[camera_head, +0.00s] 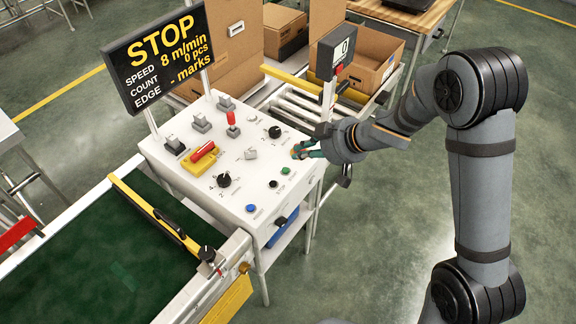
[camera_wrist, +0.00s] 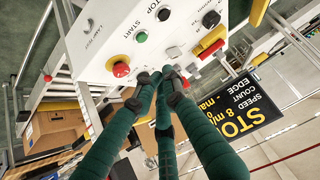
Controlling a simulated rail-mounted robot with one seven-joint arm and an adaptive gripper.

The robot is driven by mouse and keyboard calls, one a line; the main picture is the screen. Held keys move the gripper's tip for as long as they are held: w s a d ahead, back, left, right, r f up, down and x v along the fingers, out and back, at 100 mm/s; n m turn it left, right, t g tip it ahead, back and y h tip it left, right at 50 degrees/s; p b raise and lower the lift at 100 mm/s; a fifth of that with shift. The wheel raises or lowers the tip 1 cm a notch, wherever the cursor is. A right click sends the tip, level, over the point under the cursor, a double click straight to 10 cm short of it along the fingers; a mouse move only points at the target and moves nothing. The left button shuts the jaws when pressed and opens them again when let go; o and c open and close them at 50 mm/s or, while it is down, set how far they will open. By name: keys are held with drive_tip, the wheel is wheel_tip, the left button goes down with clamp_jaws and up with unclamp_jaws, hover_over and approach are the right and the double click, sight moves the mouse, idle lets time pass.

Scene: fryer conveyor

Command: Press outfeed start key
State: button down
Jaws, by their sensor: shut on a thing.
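The green START button (camera_head: 285,171) is on the sloping white control panel (camera_head: 190,185), with the black STOP button (camera_head: 272,184) beside it. In the wrist view the green button (camera_wrist: 141,37) is clear of my fingers, with the black STOP button (camera_wrist: 164,14) further up. My gripper (camera_head: 299,151) is over the panel's right edge, above and right of the green button. In the wrist view its dark green fingers (camera_wrist: 165,76) come together at the tips. They are shut, but what is between them cannot be made out.
A red mushroom button (camera_wrist: 121,69) is left of my fingertips in the wrist view. A green belt (camera_head: 110,250) is front left.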

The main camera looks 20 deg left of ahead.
hover_over(287, 173)
wheel_tip(287, 173, down, 5)
drive_tip(key=shift+f+b, duration=0.2)
drive_tip(key=shift+b, duration=0.1)
wheel_tip(287, 173, down, 2)
drive_tip(key=shift+d+f, duration=0.15)
drive_tip(key=shift+f, duration=0.65)
